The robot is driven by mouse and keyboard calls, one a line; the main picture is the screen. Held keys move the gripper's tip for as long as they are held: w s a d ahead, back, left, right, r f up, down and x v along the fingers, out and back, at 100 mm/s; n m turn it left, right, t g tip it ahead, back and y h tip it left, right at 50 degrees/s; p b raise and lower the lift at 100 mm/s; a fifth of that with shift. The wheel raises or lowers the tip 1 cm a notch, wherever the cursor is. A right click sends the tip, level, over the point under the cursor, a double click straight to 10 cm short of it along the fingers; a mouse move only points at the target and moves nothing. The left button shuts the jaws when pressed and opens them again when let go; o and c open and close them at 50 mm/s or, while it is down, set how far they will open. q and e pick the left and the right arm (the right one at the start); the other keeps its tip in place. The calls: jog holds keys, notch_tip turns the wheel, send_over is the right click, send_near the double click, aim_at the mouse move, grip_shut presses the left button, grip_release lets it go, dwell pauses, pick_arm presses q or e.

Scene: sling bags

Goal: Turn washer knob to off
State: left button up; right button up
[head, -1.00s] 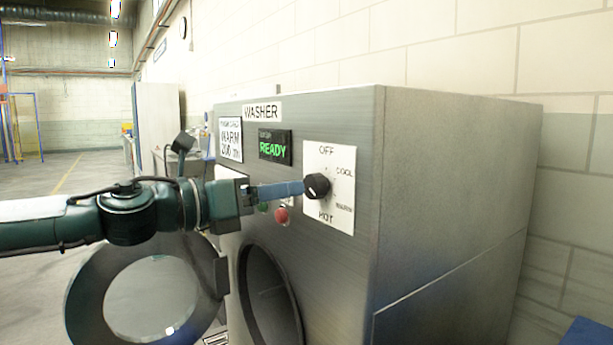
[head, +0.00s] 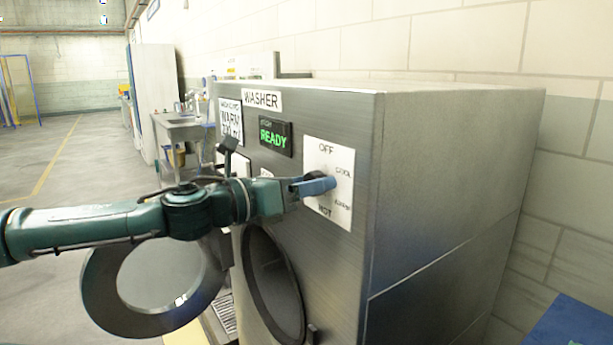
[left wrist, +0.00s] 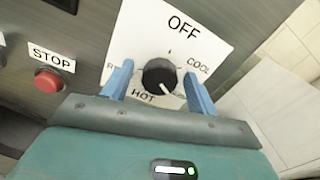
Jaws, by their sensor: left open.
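The washer (head: 450,190) is a grey metal box with a white dial plate (head: 343,212) on its front. In the left wrist view the black washer knob (left wrist: 158,76) sits on this plate, with OFF above it, COOL to the right and HOT below. Its white pointer slants down and right, away from OFF. My left gripper (head: 316,186) is open in front of the plate. In the left wrist view its blue fingers stand on both sides of the knob; I cannot tell whether they touch it. In the head view the gripper mostly hides the knob. My right gripper is not in view.
A red STOP button (left wrist: 48,80) is left of the plate. A green READY display (head: 275,138) is above my gripper. The round washer door (head: 105,300) hangs open below my arm. A blue object (head: 570,322) is at bottom right. Open floor lies at left.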

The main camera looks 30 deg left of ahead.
pick_arm(q)
jog(key=c, duration=1)
jog(key=shift+n, duration=0.4)
jog(key=n+b, duration=0.3)
jog(key=n, duration=2)
jog(key=shift+f, duration=0.15)
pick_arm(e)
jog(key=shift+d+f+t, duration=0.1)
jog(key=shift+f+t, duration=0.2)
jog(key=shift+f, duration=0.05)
pick_arm(q)
jog(key=shift+n, duration=0.3)
